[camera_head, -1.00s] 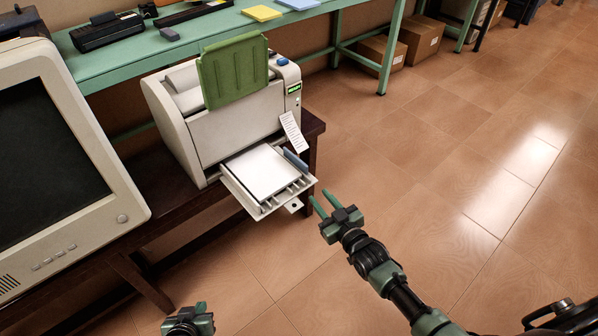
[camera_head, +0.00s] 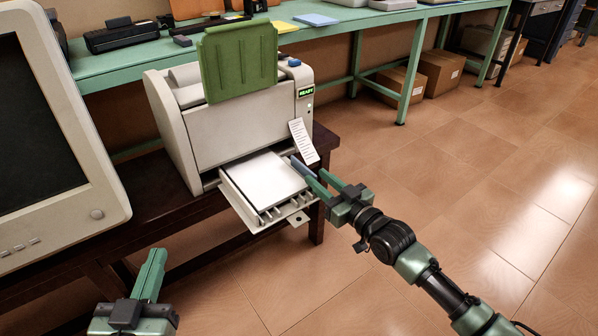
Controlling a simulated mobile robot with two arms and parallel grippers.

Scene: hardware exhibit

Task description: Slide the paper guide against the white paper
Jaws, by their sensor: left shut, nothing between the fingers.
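The white paper (camera_head: 264,180) lies in the pulled-out tray (camera_head: 270,218) at the front of the printer (camera_head: 225,128). The blue-grey paper guide (camera_head: 302,168) stands at the tray's right side, close to the paper's right edge; any gap is too small to tell. My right gripper (camera_head: 314,178) is open at the tray's right side, its fingers pointing at the guide. Its near fingertip overlaps the guide's front end in view; I cannot tell whether they touch. My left gripper (camera_head: 154,262) is shut and empty, low at the left, in front of the dark table.
A white printed slip (camera_head: 303,141) hangs on the printer above the guide, near my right fingers. A monitor (camera_head: 55,130) stands at the left on the dark table (camera_head: 150,200). A green bench (camera_head: 350,22) runs behind. The floor at right is clear.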

